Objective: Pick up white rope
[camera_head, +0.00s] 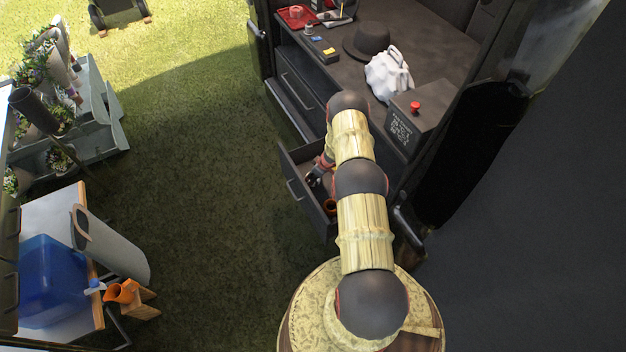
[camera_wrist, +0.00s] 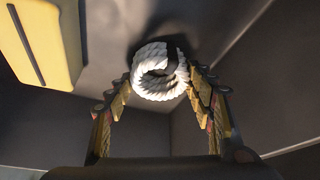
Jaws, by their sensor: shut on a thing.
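The white rope (camera_wrist: 160,71) is a coiled bundle in the middle of the wrist view. My gripper (camera_wrist: 160,82) has its two fingers on the left and right sides of the coil, shut on it. The coil is inside a dark drawer (camera_wrist: 55,125), whose walls surround it. In the head view my arm reaches down into the open drawer (camera_head: 291,187), and my gripper (camera_head: 318,178) shows only partly there. The rope cannot be made out in the head view.
A yellow object (camera_wrist: 50,42) lies left of the rope in the wrist view. The counter (camera_head: 345,75) above the drawer holds a dark hat (camera_head: 367,42), a white bag (camera_head: 388,74) and a box with a red button (camera_head: 415,107). Grass (camera_head: 190,180) left of the drawer is clear.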

